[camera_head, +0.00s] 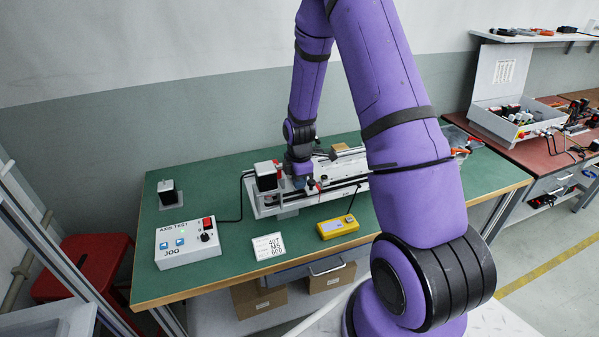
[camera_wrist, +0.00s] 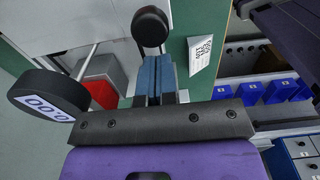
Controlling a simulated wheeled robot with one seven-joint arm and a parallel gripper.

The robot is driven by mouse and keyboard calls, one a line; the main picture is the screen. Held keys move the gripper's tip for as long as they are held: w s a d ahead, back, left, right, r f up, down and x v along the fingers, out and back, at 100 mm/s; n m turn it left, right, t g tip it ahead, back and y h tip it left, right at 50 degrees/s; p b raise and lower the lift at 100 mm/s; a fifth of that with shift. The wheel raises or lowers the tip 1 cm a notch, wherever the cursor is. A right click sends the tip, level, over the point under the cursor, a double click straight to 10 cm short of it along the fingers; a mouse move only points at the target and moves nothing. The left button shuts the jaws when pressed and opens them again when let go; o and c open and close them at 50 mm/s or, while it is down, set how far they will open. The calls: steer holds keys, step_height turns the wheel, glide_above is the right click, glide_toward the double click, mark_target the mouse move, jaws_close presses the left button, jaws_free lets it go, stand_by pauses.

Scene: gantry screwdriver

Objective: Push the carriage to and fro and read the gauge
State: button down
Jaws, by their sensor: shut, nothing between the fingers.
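The white linear axis (camera_head: 262,207) lies along the green bench, with a black motor at its left end. My gripper (camera_head: 301,182) is low over the axis near that end; the carriage is hard to make out there. In the wrist view my gripper's blue fingers (camera_wrist: 154,72) are shut together and empty. A black round knob (camera_wrist: 151,27) shows just beyond their tips; I cannot tell whether they touch it. The round black gauge (camera_wrist: 48,98) is at the left of the wrist view on a thin rod. Its display shows zeros, seemingly 0.00.
A white JOG box (camera_head: 188,244) stands at the bench's left front. A printed card (camera_head: 268,247) and a yellow device (camera_head: 337,227) lie in front of the axis. A small black block (camera_head: 167,192) sits at the back left. My arm hides the axis's right part.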

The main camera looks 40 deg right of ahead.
steer(key=shift+f, duration=0.3)
steer(key=shift+s+d, duration=0.15)
steer(key=shift+d, duration=0.3)
stand_by(0.8)
steer(key=shift+r, duration=0.1)
step_height(320, 180, up, 8)
steer(key=a, duration=0.2)
steer(key=shift+w, duration=0.3)
stand_by(0.6)
stand_by(0.4)
